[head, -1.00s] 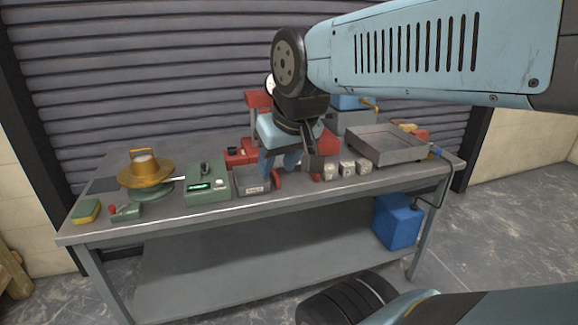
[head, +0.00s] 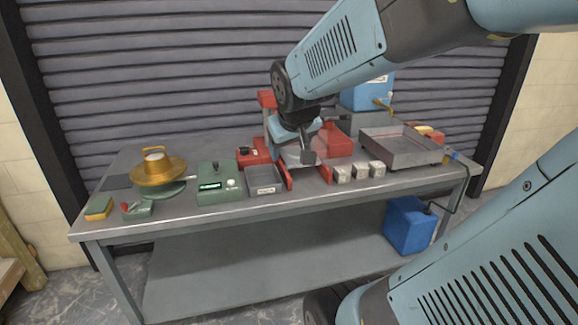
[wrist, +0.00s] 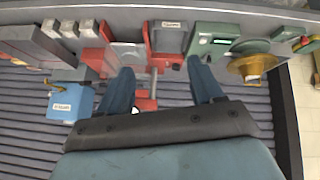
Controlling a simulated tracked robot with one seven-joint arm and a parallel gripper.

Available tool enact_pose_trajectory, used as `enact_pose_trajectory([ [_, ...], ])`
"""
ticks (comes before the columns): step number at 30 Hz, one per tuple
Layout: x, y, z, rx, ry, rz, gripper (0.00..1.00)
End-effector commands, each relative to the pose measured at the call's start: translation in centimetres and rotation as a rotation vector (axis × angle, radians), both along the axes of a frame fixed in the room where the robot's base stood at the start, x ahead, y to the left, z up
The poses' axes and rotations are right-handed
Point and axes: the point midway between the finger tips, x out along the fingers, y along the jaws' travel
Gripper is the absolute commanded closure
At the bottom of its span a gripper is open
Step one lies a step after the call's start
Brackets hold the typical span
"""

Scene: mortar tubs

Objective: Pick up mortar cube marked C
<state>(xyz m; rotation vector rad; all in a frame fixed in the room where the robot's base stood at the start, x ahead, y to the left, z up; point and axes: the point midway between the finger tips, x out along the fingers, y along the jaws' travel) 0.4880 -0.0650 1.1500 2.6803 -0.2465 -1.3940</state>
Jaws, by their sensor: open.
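Three small pale grey mortar cubes stand in a row on the bench, right of the red machine: the left cube (head: 341,174), the middle cube (head: 360,171) and the right cube (head: 377,168). The marks on them are too small to read, so I cannot tell which is C. They also show at the upper left of the wrist view, as a row of cubes (wrist: 69,28). My gripper (wrist: 162,84) is open and empty, its two blue fingers apart over the red machine. In the head view it hangs behind and left of the cubes, partly hidden by my wrist.
The red machine (head: 338,142) stands close left of the cubes. A shallow grey tray (head: 400,160) lies behind and right of them. Left are a small labelled tray (head: 265,187), a green scale (head: 219,195) and a brass dish (head: 157,174). A blue tank (head: 366,98) stands behind.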

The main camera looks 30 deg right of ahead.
Motion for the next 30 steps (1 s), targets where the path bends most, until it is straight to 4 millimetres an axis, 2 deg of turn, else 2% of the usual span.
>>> enact_pose_trajectory([
  [1,1.3,-1.5,-0.8,-0.022,-0.007,-0.011,0.34],
  [6,5.1,-6.0,-3.1,-0.099,-0.057,-0.015,0.34],
  [15,9.7,-13.6,-8.3,-0.177,-0.147,0.023,0.34],
  [22,11.3,-18.8,-12.9,-0.188,-0.236,0.062,0.34],
  [30,10.9,-23.6,-18.3,-0.148,-0.38,0.094,0.34],
])
